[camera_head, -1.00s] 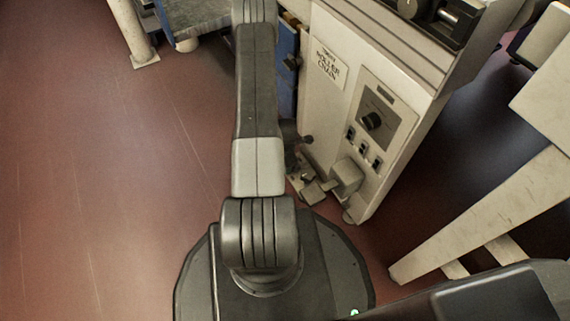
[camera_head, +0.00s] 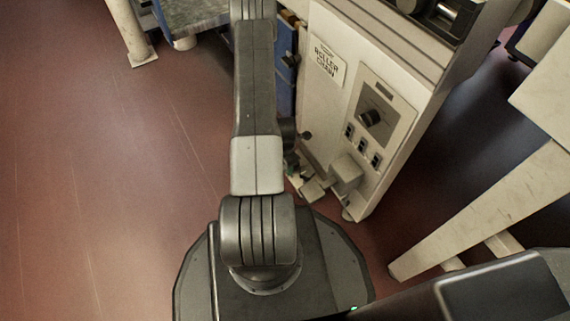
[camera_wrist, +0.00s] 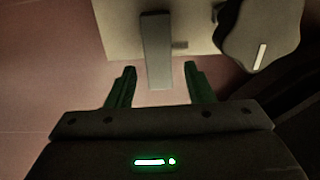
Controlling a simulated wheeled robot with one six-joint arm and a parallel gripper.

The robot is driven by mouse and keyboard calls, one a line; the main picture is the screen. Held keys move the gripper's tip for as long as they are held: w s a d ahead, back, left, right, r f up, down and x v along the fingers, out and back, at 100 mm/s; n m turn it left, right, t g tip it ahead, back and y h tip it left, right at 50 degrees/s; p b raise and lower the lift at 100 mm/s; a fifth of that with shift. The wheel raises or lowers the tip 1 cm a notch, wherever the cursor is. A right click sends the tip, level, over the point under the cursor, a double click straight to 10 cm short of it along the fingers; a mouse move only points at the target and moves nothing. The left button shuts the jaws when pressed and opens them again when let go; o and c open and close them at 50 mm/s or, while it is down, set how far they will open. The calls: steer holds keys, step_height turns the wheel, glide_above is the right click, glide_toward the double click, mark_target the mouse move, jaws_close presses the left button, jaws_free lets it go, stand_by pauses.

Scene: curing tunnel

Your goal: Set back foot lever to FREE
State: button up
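A flat grey lever bar (camera_wrist: 156,52) runs down from a pale panel in the wrist view. Its lower end lies between my gripper's (camera_wrist: 161,84) two dark green fingers. The fingers are apart, and floor shows between each finger and the bar. I see no clear contact. In the head view, low grey pedal-like parts (camera_head: 314,189) sit at the foot of the beige machine, beside a box-shaped cover (camera_head: 346,172). My arm hides much of that area. No FREE mark is readable, so I cannot tell the lever's setting.
A dark lobed knob (camera_wrist: 260,36) with a white line stands close to the right finger. The beige machine (camera_head: 318,110) carries a "ROLLER CHAIN" sign (camera_head: 326,61) and a control panel (camera_head: 377,115). A cream leg (camera_head: 480,220) slants at right. Red floor (camera_head: 90,180) is clear at left.

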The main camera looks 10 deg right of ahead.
step_height(320, 180, up, 14)
steer(key=p, duration=0.5)
steer(key=shift+f, duration=0.15)
step_height(320, 180, down, 14)
steer(key=b, duration=0.5)
steer(key=shift+r, duration=0.25)
